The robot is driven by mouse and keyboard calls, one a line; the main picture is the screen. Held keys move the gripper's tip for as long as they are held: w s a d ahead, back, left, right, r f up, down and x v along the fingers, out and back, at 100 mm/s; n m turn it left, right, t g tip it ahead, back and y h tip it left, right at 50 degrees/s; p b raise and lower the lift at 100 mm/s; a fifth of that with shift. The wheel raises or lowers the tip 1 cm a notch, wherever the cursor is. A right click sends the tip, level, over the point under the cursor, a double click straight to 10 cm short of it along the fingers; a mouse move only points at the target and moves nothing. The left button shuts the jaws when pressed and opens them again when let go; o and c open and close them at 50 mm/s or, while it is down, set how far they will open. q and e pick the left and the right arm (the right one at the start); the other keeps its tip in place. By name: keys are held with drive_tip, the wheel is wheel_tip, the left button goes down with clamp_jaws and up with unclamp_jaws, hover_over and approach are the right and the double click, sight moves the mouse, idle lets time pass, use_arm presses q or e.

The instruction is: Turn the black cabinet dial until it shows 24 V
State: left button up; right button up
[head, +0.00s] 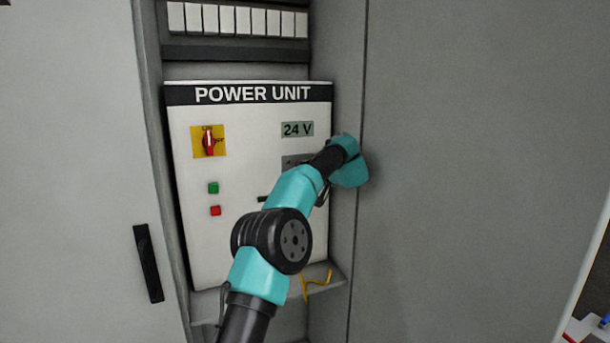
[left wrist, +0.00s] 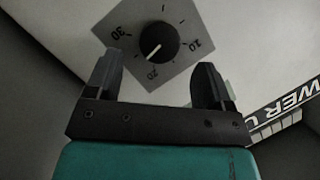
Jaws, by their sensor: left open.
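The black dial (left wrist: 159,41) sits on a grey scale plate (left wrist: 185,62) marked 10, 20 and 30. Its white pointer lies between 20 and 30, nearer 20. The display (head: 297,129) on the white power unit (head: 245,240) reads 24 V. My left gripper (left wrist: 160,68) is open in front of the dial, its fingers apart on either side and a gap visible around the knob. In the head view my left arm hides the dial and most of the plate, and the fingers cannot be made out. My right gripper is in neither view.
A red rotary switch on a yellow plate (head: 208,141), a green button (head: 213,188) and a red button (head: 215,211) are on the unit's left. The cabinet wall (head: 338,60) stands close right of my wrist.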

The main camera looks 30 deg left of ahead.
use_arm(q)
drive_tip(key=v, duration=0.2)
drive_tip(key=shift+s+d+r, duration=0.1)
drive_tip(key=shift+d, duration=0.25)
wheel_tip(320, 180, down, 21)
drive_tip(key=w+d+m+t+h, duration=0.2)
drive_tip(key=m+t, duration=0.1)
drive_tip(key=t, duration=0.3)
drive_tip(key=s+d+f+m+h, duration=0.1)
drive_tip(key=s+d+f+h, duration=0.3)
drive_tip(key=f, duration=0.5)
drive_tip(key=s+d+f+g+h, duration=0.1)
drive_tip(key=s+d+f+h, duration=0.15)
drive_tip(key=s+f, duration=0.45)
drive_tip(key=s+d+f+m+h, duration=0.1)
drive_tip(key=s+d+f+h, duration=0.2)
drive_tip(key=f, duration=0.9)
drive_tip(key=s+d+f+g+h, duration=0.2)
drive_tip(key=s+f+g, duration=0.1)
drive_tip(key=s, duration=0.8)
drive_tip(key=s+d+f+n+g+h, duration=0.1)
drive_tip(key=s+d+f+g+h, duration=0.1)
drive_tip(key=s, duration=0.8)
drive_tip(key=s+d+f+n+g+h, duration=0.1)
drive_tip(key=s+d+f+g, duration=0.3)
drive_tip(key=s, duration=0.7)
drive_tip(key=shift+s+f+g+h, duration=0.3)
drive_tip(key=shift+s+f+h, duration=0.05)
drive_tip(key=shift+f+h, duration=0.45)
